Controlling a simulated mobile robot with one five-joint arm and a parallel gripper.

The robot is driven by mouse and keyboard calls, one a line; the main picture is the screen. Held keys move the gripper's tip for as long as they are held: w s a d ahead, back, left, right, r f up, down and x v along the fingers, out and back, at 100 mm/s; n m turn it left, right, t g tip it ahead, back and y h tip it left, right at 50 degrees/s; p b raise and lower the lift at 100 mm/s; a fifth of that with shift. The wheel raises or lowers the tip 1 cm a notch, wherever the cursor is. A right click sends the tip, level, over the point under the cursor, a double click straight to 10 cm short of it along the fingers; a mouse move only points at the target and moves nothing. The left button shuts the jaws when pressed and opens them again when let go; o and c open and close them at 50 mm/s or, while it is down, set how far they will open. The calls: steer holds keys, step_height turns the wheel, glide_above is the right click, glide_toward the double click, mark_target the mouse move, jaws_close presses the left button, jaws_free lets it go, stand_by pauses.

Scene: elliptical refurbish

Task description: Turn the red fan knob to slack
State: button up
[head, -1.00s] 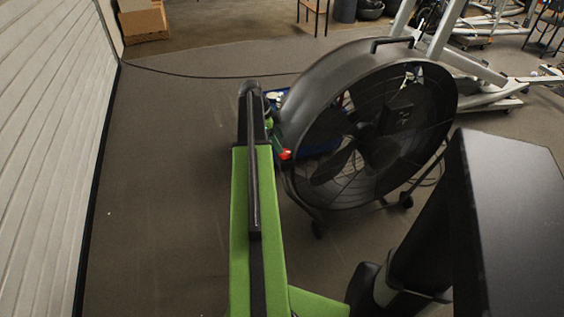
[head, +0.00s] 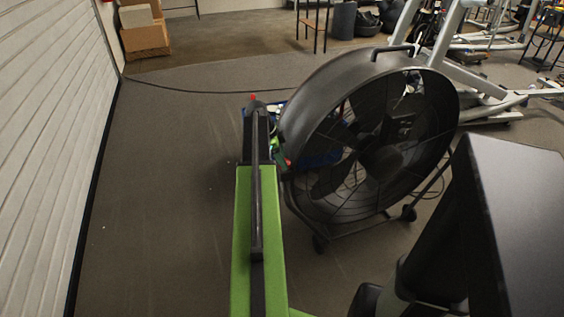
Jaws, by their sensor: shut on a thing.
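The large black drum fan (head: 370,140) stands on its low frame right of my arm. The red fan knob (head: 288,162) shows as a small red spot at the fan's left rim, partly covered. My gripper (head: 277,148) is at the far end of my green arm, close against that rim. It is shut on the red knob, though its fingertips are mostly hidden and the knob's turn angle cannot be read. Another small red spot (head: 252,97) shows at the top of my arm's end; what it belongs to is unclear.
A ribbed white wall (head: 45,130) runs along the left. Grey gym machines (head: 480,85) stand behind right. A dark cable (head: 200,90) crosses the floor. The floor left of my arm is clear.

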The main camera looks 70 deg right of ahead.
steer(key=shift+o, duration=0.6)
steer(key=shift+s+a+f, duration=0.1)
steer(key=shift+a, duration=0.4)
steer(key=shift+d, duration=0.3)
steer(key=shift+c, duration=0.8)
steer(key=n+t+h, duration=0.1)
steer(key=n, duration=0.3)
steer(key=shift+s+a+n, duration=0.1)
steer(key=shift+n, duration=0.3)
steer(key=shift+n+t+h, duration=0.7)
steer(key=shift+n, duration=1.3)
steer(key=shift+s, duration=0.1)
steer(key=o, duration=1.4)
steer(key=shift+c, duration=0.2)
